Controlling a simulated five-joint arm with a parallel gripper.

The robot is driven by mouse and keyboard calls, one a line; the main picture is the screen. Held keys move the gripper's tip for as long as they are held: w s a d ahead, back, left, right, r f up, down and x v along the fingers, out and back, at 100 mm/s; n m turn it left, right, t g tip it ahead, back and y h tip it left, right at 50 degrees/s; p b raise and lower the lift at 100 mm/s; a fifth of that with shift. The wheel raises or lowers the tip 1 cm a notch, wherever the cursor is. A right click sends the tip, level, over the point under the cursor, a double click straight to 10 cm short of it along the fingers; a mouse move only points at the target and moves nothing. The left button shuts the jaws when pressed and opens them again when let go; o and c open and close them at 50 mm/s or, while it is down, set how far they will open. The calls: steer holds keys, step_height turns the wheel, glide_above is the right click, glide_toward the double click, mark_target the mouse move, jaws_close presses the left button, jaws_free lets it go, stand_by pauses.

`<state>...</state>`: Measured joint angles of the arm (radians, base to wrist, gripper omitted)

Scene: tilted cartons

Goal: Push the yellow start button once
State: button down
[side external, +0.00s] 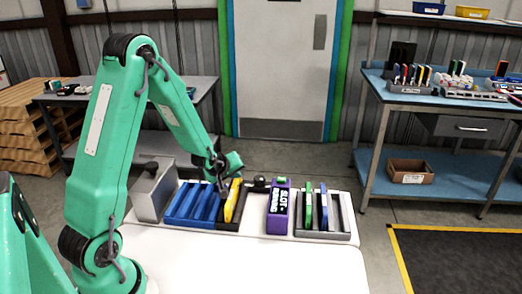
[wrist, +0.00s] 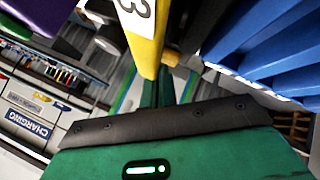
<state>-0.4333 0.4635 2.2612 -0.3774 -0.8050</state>
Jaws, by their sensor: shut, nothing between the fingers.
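My gripper (side external: 223,190) is shut and empty, pointing down at the left side of an upright yellow piece (side external: 233,202) in a black holder (side external: 232,225). In the wrist view my gripper's green fingers (wrist: 160,88) are together beside the end of the yellow piece (wrist: 150,45), which bears a white label with a 3. I cannot tell whether they touch it. No yellow start button can be made out clearly in either view.
A blue slotted rack (side external: 190,206) stands left of the black holder, and a grey box (side external: 150,192) beyond it. A black knob (side external: 260,184), a purple box (side external: 278,210) and a grey rack (side external: 322,233) with green and blue pieces stand to the right. The white table front (side external: 260,265) is clear.

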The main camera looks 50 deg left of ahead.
steer(key=shift+r, duration=0.15)
steer(key=shift+r, duration=2.45)
steer(key=s+d+r+m+g+h, duration=0.1)
steer(key=s+d+r+m, duration=0.3)
steer(key=d+r, duration=0.2)
steer(key=s+d+r+m+h, duration=0.1)
steer(key=s+d+r+m, duration=0.2)
steer(key=d+r, duration=0.25)
steer(key=s+d+r+m+g+h, duration=0.1)
steer(key=s+d+r+m, duration=0.1)
steer(key=s, duration=0.5)
steer(key=s+d+r+m, duration=0.2)
steer(key=s+d+m, duration=0.3)
steer(key=s+d, duration=0.2)
steer(key=shift+s+g+h, duration=0.35)
steer(key=shift+g+h, duration=0.05)
